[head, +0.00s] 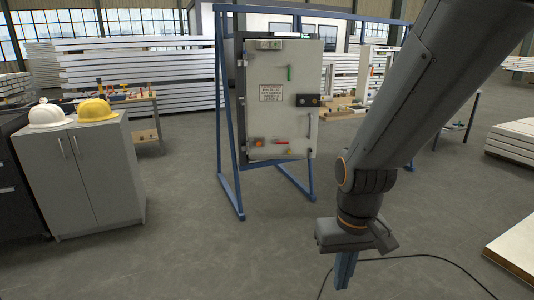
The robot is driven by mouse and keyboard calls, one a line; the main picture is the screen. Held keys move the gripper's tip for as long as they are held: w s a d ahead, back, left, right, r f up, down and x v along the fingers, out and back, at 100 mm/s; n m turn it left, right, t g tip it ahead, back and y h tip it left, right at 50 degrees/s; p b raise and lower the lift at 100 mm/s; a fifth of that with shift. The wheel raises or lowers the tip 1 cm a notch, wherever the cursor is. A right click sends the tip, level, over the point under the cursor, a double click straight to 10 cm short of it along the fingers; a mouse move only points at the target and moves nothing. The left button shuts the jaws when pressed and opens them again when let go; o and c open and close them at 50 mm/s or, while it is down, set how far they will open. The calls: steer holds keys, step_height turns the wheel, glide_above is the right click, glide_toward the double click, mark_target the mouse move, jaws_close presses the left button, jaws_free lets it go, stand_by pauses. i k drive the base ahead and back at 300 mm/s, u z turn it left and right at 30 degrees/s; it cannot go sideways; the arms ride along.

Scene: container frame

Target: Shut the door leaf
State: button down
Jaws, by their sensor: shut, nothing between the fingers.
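The door leaf (275,118) is a pale grey panel mounted upright in a blue stand. It carries a printed sign (271,92), a green handle-like piece (289,73), a dark latch block (308,100) at its right side and red and orange parts low down. A dark surround (240,95) shows along its left and top edges. The leaf looks slightly out of line with this surround, but I cannot tell the size of any gap. My gripper (345,271) is shut and empty, pointing down at the lower right, nearer than the leaf and apart from it.
The blue stand (226,130) has feet reaching forward on the floor. A grey cabinet (95,175) with white and yellow helmets stands at left. A dark cable (430,257) lies near my gripper. The floor between my gripper and the stand is clear.

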mark_target(275, 111)
steer(key=z, duration=0.15)
steer(key=i, duration=3.05)
steer(key=u, duration=0.1)
